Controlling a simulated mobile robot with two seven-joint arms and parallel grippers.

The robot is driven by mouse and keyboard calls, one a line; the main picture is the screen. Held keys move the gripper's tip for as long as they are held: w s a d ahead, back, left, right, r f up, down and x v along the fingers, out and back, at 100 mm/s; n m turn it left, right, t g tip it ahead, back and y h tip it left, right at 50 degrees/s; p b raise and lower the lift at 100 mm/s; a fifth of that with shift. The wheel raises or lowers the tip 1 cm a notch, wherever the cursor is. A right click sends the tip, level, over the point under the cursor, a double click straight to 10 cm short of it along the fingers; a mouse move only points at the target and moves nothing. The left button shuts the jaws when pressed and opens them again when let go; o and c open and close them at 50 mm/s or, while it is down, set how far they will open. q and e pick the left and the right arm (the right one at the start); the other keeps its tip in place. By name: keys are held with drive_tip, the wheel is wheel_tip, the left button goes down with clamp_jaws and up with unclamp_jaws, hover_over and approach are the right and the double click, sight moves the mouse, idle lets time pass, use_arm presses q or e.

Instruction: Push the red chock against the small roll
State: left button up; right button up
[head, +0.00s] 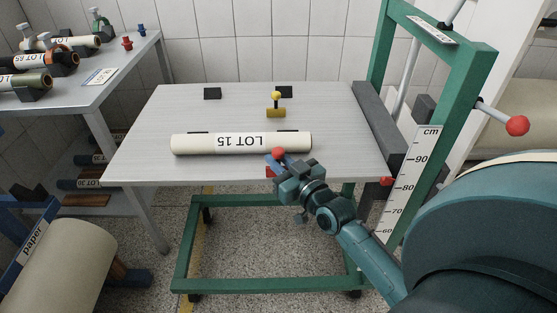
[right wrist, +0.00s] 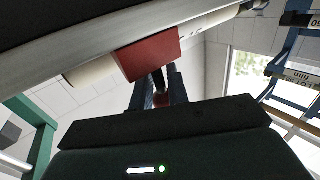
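The small roll (head: 240,143), cream and marked LOT 15, lies crosswise on the grey table. The red chock (head: 269,172), with a red ball knob (head: 278,153), is at the near side of the roll, right of its middle, close to the table's front edge. It is mostly hidden by my right gripper (head: 279,165). In the right wrist view the chock's red block (right wrist: 150,55) is just in front of the roll (right wrist: 92,72); whether they touch is unclear. The fingers (right wrist: 162,95) sit around its handle and appear closed on it. My left gripper is out of view.
A yellow chock (head: 276,112) with a yellow knob stands behind the roll. A green frame with a cm scale (head: 412,185) stands at the right. A side table with rolls (head: 45,44) is at the left.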

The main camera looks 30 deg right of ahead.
clamp_jaws()
drive_tip(key=shift+w+d, duration=0.4)
drive_tip(key=shift+w, duration=0.2)
drive_tip(key=shift+w+d, duration=0.35)
drive_tip(key=shift+w, duration=0.25)
drive_tip(key=shift+o, duration=1.2)
unclamp_jaws()
drive_tip(key=shift+s, duration=0.15)
drive_tip(key=s, duration=1.3)
drive_tip(key=shift+d, duration=0.25)
